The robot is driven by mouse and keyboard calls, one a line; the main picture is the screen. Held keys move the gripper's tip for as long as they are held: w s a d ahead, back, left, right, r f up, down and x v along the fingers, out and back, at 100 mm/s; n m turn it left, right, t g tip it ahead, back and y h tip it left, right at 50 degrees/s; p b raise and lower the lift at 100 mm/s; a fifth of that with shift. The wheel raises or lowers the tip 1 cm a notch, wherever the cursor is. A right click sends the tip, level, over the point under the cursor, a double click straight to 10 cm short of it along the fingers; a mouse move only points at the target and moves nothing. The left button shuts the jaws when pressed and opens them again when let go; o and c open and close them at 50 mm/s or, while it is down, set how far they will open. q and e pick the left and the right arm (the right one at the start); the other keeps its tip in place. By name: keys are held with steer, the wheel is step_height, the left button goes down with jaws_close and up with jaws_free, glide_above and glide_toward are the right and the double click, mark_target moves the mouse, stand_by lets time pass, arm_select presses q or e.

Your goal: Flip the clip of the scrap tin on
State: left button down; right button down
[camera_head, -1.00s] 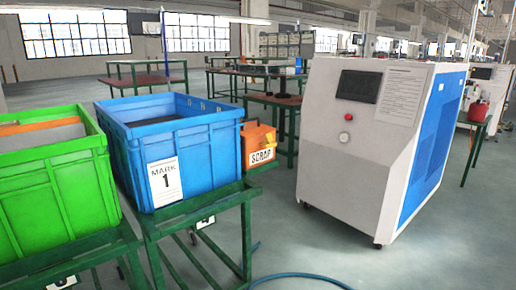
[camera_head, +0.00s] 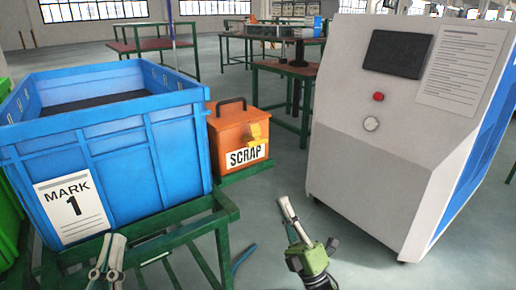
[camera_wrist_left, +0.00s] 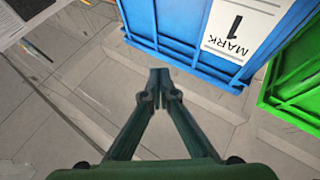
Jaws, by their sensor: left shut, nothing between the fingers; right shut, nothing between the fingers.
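The scrap tin (camera_head: 226,138) is an orange box with a black handle on its lid and a white SCRAP label on its front. A yellow clip (camera_head: 257,134) shows at its front right, above the label; its exact position is too small to tell. My left gripper (camera_head: 112,240) is shut and empty, in front of the blue crate and well left of the tin. It also shows shut in the left wrist view (camera_wrist_left: 160,85). My right gripper (camera_head: 286,203) is shut and empty, below and right of the tin, apart from it.
A blue crate (camera_head: 110,142) marked MARK 1 stands left of the tin on a green stand (camera_head: 180,238). A green crate (camera_wrist_left: 292,75) is beside it. A white and blue machine (camera_head: 375,130) stands at right. Open floor lies between the tin and machine.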

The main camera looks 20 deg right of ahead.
mark_target(251, 137)
arm_select(q)
steer(key=shift+s+a+r, duration=0.1)
steer(key=shift+s+r, duration=0.05)
arm_select(e)
steer(key=shift+s+r, duration=0.1)
steer(key=shift+r, duration=0.1)
